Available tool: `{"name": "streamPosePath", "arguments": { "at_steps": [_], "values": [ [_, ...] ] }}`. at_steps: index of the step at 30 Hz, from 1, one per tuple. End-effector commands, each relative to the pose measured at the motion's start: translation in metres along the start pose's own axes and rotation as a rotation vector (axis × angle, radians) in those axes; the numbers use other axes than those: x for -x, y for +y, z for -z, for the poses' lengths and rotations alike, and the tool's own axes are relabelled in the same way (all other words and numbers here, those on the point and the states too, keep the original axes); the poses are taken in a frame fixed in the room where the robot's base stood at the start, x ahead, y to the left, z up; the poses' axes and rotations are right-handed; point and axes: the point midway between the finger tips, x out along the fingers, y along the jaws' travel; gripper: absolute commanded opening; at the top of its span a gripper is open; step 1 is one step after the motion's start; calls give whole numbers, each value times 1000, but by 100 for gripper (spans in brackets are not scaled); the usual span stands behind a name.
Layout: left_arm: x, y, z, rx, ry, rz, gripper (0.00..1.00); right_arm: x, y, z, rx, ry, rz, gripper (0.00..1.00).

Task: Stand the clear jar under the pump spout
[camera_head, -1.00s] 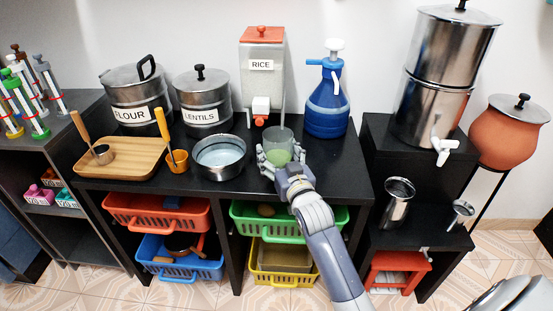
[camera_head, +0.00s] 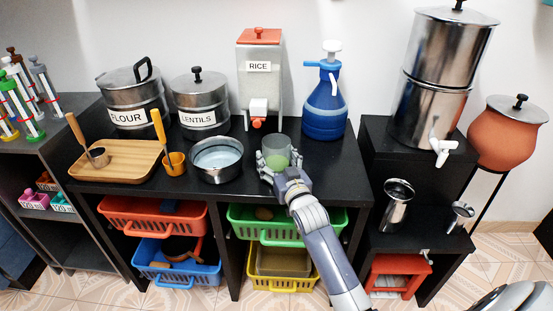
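The clear jar (camera_head: 277,146), with something green showing low in it, stands upright between the fingers of my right gripper (camera_head: 278,165). The fingers lie along both sides of it, close to the walls. I cannot tell whether they press on it or whether its base touches the black table. The blue pump bottle (camera_head: 325,112) stands behind and to the right of the jar. Its white pump head (camera_head: 331,48) carries a blue spout (camera_head: 312,63) pointing left. The jar is in front of and left of the spout. My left gripper is not in view.
The rice dispenser (camera_head: 260,85) stands close behind the jar, and a metal pan (camera_head: 217,160) is to its left. The black table (camera_head: 338,172) is clear right of the gripper and in front of the bottle. A steel water filter (camera_head: 440,75) stands farther right.

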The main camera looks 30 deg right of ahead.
Motion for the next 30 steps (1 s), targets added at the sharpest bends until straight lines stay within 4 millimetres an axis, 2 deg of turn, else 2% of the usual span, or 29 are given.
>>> {"name": "streamPosePath", "arguments": {
  "at_steps": [1, 3, 17, 20, 23, 30],
  "values": [
    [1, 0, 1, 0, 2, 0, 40, 0, 0, -1, 0, -1, 0, 74],
    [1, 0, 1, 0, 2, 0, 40, 0, 0, -1, 0, -1, 0, 87],
    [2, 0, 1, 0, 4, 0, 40, 0, 0, 3, 0, 1, 0, 87],
    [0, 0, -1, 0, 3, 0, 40, 12, 0, 2, 0, -2, 0, 87],
    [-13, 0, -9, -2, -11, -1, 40, 30, 0, 2, -1, -4, 0, 87],
    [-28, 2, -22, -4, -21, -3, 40, 80, 0, 2, 0, -4, 0, 87]
  ]
}}
